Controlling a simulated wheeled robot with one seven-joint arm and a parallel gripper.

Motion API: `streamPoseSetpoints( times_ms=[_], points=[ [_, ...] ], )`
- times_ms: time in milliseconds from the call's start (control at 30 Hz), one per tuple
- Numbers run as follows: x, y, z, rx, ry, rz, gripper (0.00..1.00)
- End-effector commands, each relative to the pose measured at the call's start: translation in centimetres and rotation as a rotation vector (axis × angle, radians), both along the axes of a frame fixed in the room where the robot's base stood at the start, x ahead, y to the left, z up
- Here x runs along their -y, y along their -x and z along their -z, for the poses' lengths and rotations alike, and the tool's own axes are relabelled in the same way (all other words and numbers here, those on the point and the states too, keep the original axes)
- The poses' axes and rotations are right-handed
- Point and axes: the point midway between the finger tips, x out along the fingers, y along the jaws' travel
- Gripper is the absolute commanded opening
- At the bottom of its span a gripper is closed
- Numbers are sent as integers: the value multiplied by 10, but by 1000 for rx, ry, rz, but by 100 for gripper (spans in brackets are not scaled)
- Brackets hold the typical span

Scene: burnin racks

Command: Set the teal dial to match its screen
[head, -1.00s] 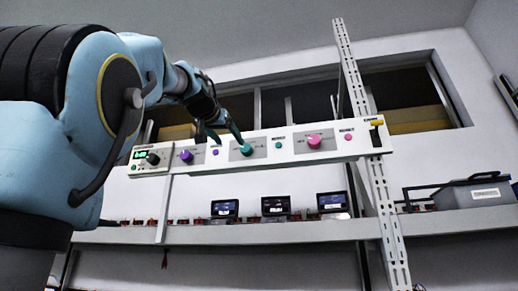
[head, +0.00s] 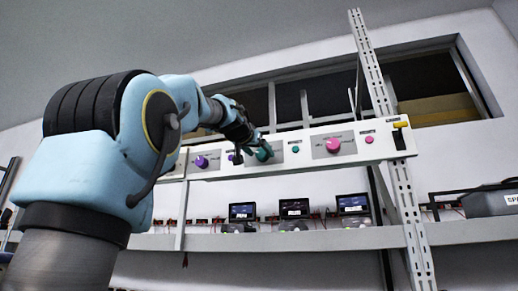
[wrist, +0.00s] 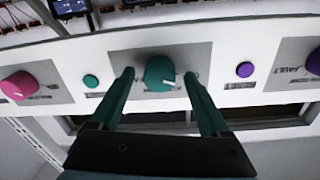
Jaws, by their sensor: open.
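The teal dial (wrist: 160,73) sits on a grey plate of the white panel, with a short pale mark toward its lower right in the wrist view. My gripper (wrist: 159,75) is open, with one teal finger on each side of the dial and a visible gap to it. I cannot tell how deep the fingertips reach. In the head view the dial (head: 263,153) is partly covered by my gripper (head: 252,148). Small screens stand below the panel: a left one (head: 243,212), a middle one (head: 294,208) and a right one (head: 353,204). Their readings are too small to make out.
Beside the dial are a teal button (wrist: 91,81) and a purple button (wrist: 245,69). A pink dial (wrist: 19,86) and a purple dial (head: 201,162) are on the same panel (head: 390,149). A slotted upright post (head: 414,235) stands at the right.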

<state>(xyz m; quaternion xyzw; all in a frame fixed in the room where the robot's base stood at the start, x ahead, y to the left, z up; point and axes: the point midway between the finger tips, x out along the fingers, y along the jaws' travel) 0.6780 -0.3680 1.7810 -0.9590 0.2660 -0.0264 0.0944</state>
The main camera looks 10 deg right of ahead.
Motion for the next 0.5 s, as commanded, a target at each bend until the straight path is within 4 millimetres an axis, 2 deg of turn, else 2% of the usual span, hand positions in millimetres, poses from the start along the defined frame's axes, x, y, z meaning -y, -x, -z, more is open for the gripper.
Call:
streamPoseSetpoints(
  times_ms=[200, 500],
  points=[
    [0, 0, 1, 0, 0, 0, 80],
    [0, 0, 1, 0, 0, 0, 47]
  ],
)
